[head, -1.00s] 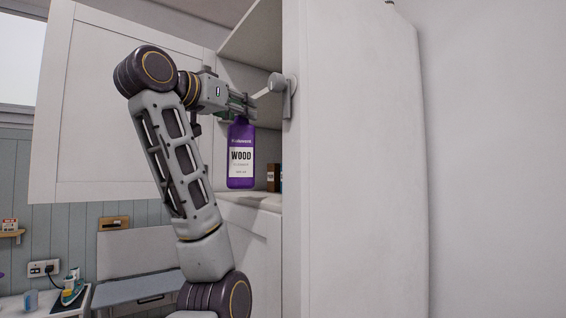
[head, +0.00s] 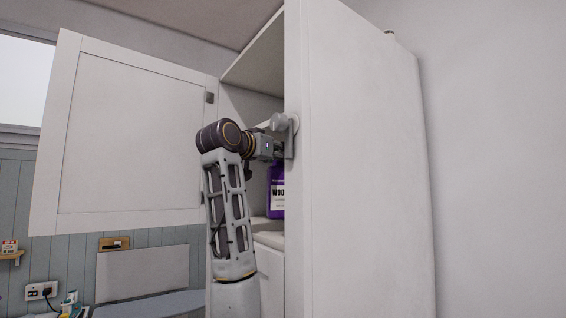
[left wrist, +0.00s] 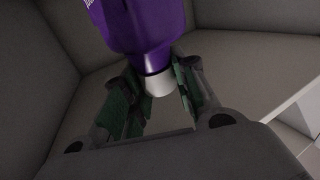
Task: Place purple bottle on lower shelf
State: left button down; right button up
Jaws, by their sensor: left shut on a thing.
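The purple bottle (head: 276,192) with a white label hangs upright inside the open cabinet, its right side hidden behind the white panel. In the left wrist view the bottle (left wrist: 140,25) shows with its white cap (left wrist: 158,84) between the green-padded fingers. My left gripper (left wrist: 155,92) is shut on the bottle at its cap end. In the head view the fingertips are mostly hidden by the panel edge. The lower shelf (head: 264,223) is just under the bottle; I cannot tell whether they touch. My right gripper is not in view.
The cabinet door (head: 130,140) stands open at the left. An upper shelf (head: 255,60) is above. An ironing board (head: 160,303) is below left.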

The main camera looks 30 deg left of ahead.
aim_at(283, 166)
pick_arm(q)
jog(key=shift+w+r+p, duration=0.1)
jog(key=shift+w+p, duration=0.2)
jog(key=shift+w, duration=0.9)
jog(key=shift+f, duration=0.2)
jog(key=shift+f+p, duration=0.45)
jog(key=shift+f, duration=1.25)
jog(key=c, duration=1.1)
grip_release()
